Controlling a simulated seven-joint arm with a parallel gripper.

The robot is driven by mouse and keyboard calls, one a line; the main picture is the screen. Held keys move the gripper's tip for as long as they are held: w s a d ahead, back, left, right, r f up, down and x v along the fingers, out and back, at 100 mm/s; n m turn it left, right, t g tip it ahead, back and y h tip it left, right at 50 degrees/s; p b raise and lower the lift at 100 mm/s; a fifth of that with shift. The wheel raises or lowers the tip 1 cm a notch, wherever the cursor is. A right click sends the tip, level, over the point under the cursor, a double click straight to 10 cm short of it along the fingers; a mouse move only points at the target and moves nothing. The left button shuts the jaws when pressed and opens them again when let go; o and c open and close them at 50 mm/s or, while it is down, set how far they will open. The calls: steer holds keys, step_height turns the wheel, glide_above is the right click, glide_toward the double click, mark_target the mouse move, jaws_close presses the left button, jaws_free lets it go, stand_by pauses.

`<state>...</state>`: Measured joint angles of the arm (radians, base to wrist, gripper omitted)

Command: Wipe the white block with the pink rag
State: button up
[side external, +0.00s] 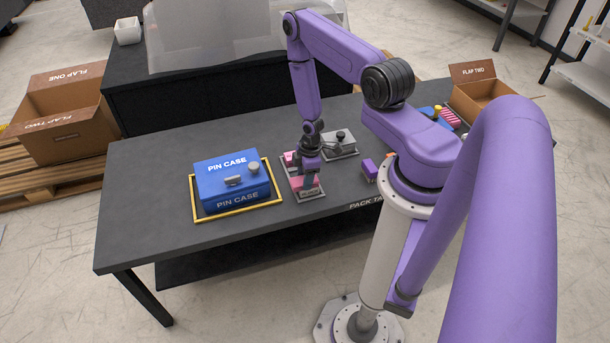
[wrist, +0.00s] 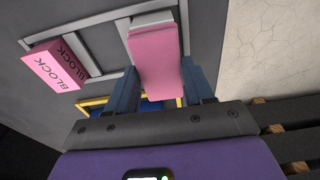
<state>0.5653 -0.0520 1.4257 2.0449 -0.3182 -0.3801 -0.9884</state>
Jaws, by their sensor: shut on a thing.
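The pink rag (wrist: 157,75) is between the two fingers of my gripper (wrist: 160,92) in the wrist view, and the gripper is shut on it. A white face (wrist: 152,20), seemingly the white block, shows at the far end of the rag; the rag appears to lie over it, and the rest is hidden. In the side view my gripper (side external: 308,178) is low over the front part of a grey frame (side external: 312,197), with pink around its fingertips. I cannot tell whether the rag is pressed against the block.
A pink block (wrist: 52,68) marked BLOCK sits at the frame's other end. A blue pin case (side external: 232,182) stands left inside a yellow outline (side external: 228,215). A grey metal fixture (side external: 338,146) and a purple block (side external: 369,170) are to the right. The table's (side external: 140,190) left end is clear.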

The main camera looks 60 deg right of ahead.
steer(key=shift+s+d, duration=0.85)
steer(key=shift+s, duration=0.05)
steer(key=shift+w+a+f, duration=0.2)
steer(key=shift+w+a, duration=0.7)
steer(key=shift+c, duration=0.3)
steer(key=shift+s+d, duration=0.9)
steer(key=shift+s, duration=0.1)
